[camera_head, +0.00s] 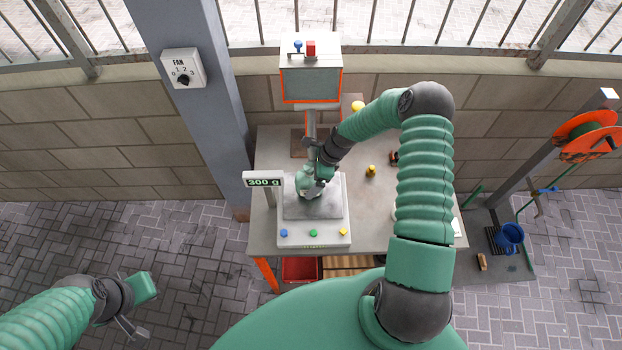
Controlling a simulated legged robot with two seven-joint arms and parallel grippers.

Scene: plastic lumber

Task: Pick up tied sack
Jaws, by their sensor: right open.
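A small greyish lump (309,194), which may be the tied sack, lies on the plate of the bench scale (313,238); its tie cannot be made out. My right gripper (311,189) is over the scale plate, open and right at this lump. The hand hides much of it, and I cannot tell whether the fingers touch it. The scale's display (263,180) reads 300 g. My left gripper (138,308) is at the lower left above the paving, away from the table; its finger gap is unclear.
The scale stands on a grey table (385,232). A grey box with orange edges (311,80) stands behind it, and a small yellow item (371,170) lies to its right. A pillar (188,100) rises at the left. A blue bucket (510,238) and orange reel (588,135) are at right.

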